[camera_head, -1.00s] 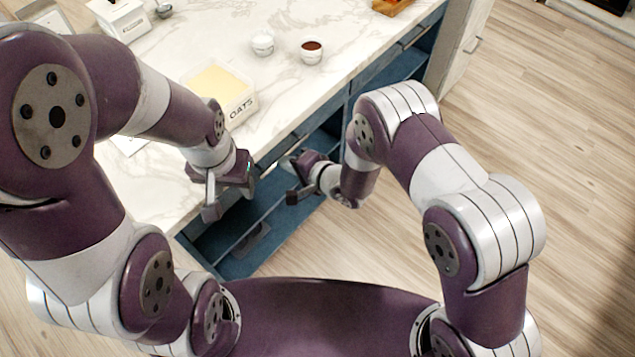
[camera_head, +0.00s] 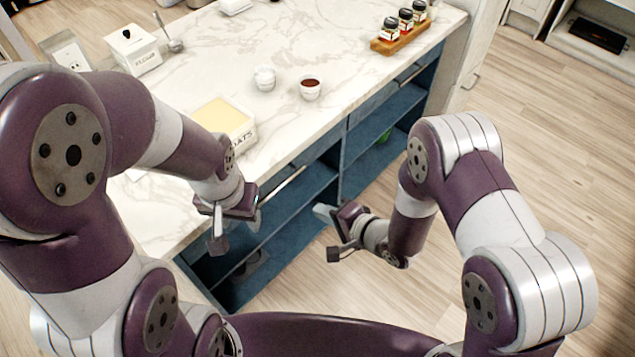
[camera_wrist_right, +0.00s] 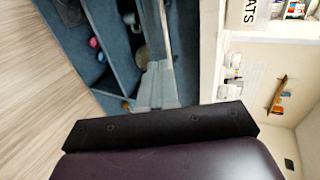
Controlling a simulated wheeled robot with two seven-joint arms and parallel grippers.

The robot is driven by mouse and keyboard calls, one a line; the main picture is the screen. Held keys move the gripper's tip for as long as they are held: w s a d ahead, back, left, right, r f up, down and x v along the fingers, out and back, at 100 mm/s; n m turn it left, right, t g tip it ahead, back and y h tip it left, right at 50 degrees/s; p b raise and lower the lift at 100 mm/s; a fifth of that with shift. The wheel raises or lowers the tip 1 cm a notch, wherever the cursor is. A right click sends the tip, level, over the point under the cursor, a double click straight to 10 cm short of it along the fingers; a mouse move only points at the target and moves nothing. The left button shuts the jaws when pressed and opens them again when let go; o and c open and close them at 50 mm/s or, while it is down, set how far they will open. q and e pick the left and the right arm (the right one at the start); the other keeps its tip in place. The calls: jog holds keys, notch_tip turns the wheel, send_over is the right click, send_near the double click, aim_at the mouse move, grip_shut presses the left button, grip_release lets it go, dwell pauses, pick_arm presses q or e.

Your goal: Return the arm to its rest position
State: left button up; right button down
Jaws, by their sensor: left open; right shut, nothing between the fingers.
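My right gripper (camera_head: 331,232) is in front of the blue shelves of the island, out over the floor side, with nothing held. In the right wrist view its fingers (camera_wrist_right: 155,85) are together and point toward the open shelving. My left gripper (camera_head: 236,232) is over the near edge of the marble counter, with its fingers apart and nothing seen between them. Both arms are bent at the elbow in the head view.
The marble counter (camera_head: 290,50) carries an oats box (camera_head: 225,120), a flour canister (camera_head: 134,50), a white cup (camera_head: 264,79), a cup with dark red contents (camera_head: 310,88) and a wooden spice rack (camera_head: 401,40). Blue shelves (camera_head: 290,215) lie below. The wooden floor (camera_head: 540,130) at right is clear.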

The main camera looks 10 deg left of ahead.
jog(key=s+d+f+n+g+h+p, duration=0.1)
jog(key=s+d+f+n+g+h, duration=0.25)
jog(key=d+n+h, duration=0.45)
jog(key=s+d+r+p, duration=0.2)
jog(key=d+r+p, duration=0.1)
jog(key=r, duration=0.5)
jog(key=s+d+r+g+h+p, duration=0.1)
jog(key=s+d+r+p, duration=0.1)
jog(key=d+r, duration=0.4)
jog(key=s+d+r+g+h+p, duration=0.1)
jog(key=d+r+p, duration=0.3)
jog(key=r, duration=0.7)
jog(key=shift+s+d+r+m, duration=0.3)
jog(key=shift+s+r, duration=0.1)
jog(key=shift+s, duration=0.25)
jog(key=shift+g, duration=0.25)
